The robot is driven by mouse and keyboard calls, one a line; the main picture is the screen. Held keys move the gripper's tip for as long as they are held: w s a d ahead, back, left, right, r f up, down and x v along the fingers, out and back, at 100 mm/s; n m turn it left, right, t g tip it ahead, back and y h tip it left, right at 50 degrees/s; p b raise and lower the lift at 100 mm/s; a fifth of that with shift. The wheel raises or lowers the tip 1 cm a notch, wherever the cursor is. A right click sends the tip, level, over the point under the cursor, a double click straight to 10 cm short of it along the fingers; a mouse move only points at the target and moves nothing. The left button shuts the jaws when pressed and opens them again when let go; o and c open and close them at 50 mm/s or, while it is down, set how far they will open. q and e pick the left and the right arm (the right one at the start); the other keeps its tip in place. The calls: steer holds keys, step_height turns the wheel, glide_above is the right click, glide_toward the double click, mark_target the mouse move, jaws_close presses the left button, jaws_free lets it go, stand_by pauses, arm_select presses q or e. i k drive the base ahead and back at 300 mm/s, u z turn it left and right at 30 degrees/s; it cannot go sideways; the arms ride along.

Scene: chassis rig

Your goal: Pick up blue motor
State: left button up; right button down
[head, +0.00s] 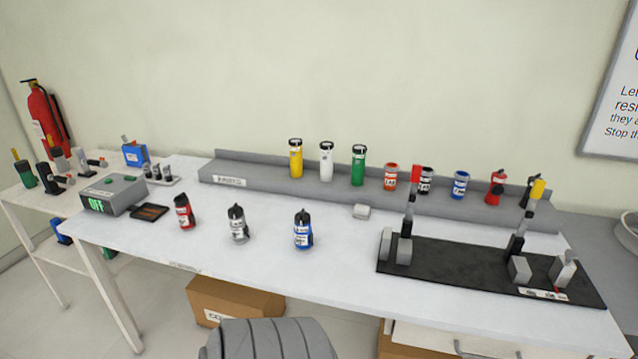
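A blue cylinder with a white label and a black top (303,230), which looks like the blue motor, stands upright near the middle of the white table (340,265). A similar grey cylinder (238,224) and a red one (184,212) stand in a row to its left. A smaller blue can (460,185) with a white label stands on the grey shelf at the back right. Neither of my grippers shows in the head view.
Yellow, white, green, red and other cylinders stand along the grey shelf (255,182). A black plate (455,268) with upright posts lies at right. A green-grey box reading OFF (113,195) and a dark tray (149,212) are at left.

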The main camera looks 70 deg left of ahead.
mark_target(304, 237)
steer(key=u, duration=0.6)
steer(key=i, duration=0.75)
steer(key=u, duration=0.85)
